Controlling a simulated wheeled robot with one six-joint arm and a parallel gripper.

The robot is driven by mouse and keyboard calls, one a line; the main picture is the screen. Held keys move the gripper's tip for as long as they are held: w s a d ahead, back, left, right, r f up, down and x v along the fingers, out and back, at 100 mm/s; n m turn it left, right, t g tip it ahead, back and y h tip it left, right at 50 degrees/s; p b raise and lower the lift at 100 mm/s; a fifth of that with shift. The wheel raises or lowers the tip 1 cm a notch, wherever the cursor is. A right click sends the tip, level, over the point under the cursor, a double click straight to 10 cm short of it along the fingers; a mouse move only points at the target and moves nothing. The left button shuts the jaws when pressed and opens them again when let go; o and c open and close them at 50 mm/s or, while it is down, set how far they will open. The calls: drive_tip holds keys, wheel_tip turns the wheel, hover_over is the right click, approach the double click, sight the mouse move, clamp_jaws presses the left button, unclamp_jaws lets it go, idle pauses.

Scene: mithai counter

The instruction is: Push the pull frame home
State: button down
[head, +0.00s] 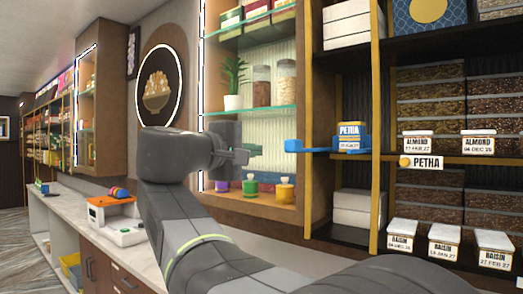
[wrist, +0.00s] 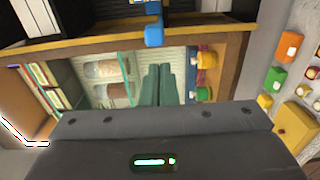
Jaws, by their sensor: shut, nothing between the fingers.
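The blue pull frame (head: 322,151) sits at the PETHA shelf, around or beside a blue-labelled PETHA tub (head: 349,135). Its blue knob end (head: 293,146) sticks out to the left, past the shelf upright. In the wrist view the blue knob (wrist: 153,36) shows beyond the fingertips, with a gap. My gripper (head: 254,151) is to the left of the knob, at about its height, apart from it. Its two fingers (wrist: 158,70) lie together, shut and empty. The tub and the rest of the frame are hard to make out in the wrist view.
A wooden upright (head: 309,110) stands behind the knob. Glass shelves with jars (head: 262,86) and small colourful pots (head: 251,187) are behind my gripper. ALMOND tubs (head: 418,143) stand right of the frame. A counter with an orange-and-white machine (head: 114,219) is at left.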

drive_tip(key=p+x, duration=0.1)
drive_tip(key=x, duration=0.5)
drive_tip(key=shift+w+d+r, duration=0.25)
drive_tip(key=shift+d+r, duration=0.05)
drive_tip(key=shift+r, duration=0.15)
idle(1.9)
drive_tip(key=shift+p+x, duration=1.15)
drive_tip(key=shift+x, duration=7.85)
drive_tip(key=shift+s+r, duration=0.15)
drive_tip(key=shift+r, duration=0.05)
